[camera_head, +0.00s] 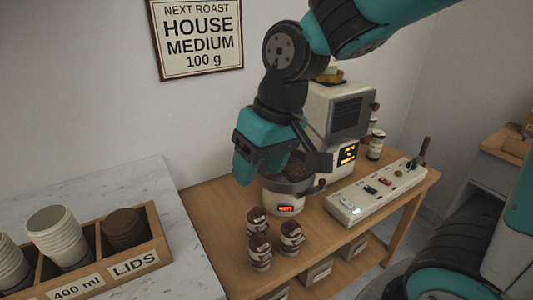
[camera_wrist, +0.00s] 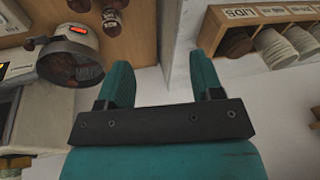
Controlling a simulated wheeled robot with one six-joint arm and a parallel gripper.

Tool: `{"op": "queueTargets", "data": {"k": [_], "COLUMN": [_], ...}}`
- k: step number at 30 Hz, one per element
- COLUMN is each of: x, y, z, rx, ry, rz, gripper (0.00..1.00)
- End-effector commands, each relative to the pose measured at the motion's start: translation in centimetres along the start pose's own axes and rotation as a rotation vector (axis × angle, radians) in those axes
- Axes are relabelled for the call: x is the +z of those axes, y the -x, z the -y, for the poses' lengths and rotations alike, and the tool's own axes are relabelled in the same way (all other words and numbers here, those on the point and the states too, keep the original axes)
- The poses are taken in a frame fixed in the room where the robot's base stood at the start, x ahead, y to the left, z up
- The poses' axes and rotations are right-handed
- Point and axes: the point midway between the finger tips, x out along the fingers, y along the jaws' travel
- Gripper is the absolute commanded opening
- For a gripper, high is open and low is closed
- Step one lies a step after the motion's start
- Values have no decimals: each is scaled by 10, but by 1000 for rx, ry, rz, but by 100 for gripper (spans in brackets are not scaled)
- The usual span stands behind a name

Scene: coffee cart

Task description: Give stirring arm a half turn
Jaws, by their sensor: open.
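The coffee roaster (camera_head: 335,115) is a pale boxy machine on the wooden table. In front of it is a round cooling pan (camera_head: 270,183) holding dark brown beans (camera_head: 296,171), partly hidden behind my arm. The pan also shows at the left of the wrist view (camera_wrist: 92,72), with a dark bar at its edge. I cannot tell the stirring arm clearly from the other dark parts there. My gripper (camera_head: 243,168) hangs above the table's left side, beside the pan. In the wrist view its two teal fingers (camera_wrist: 160,75) are apart with nothing between them.
Several brown-lidded jars (camera_head: 260,252) stand at the table front. A white control panel (camera_head: 375,190) with coloured switches lies to the right. A wooden box (camera_head: 85,275) with cups and lids stands on the marble counter (camera_head: 135,190) at left. A sign (camera_head: 197,37) hangs on the wall.

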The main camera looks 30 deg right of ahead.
Motion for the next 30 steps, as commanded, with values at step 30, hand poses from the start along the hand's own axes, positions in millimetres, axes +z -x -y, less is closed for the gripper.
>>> {"op": "queueTargets", "data": {"k": [30], "x": [-159], "y": [-102], "z": [-274], "rx": [456], "ry": [-897], "rz": [-269], "gripper": [60]}}
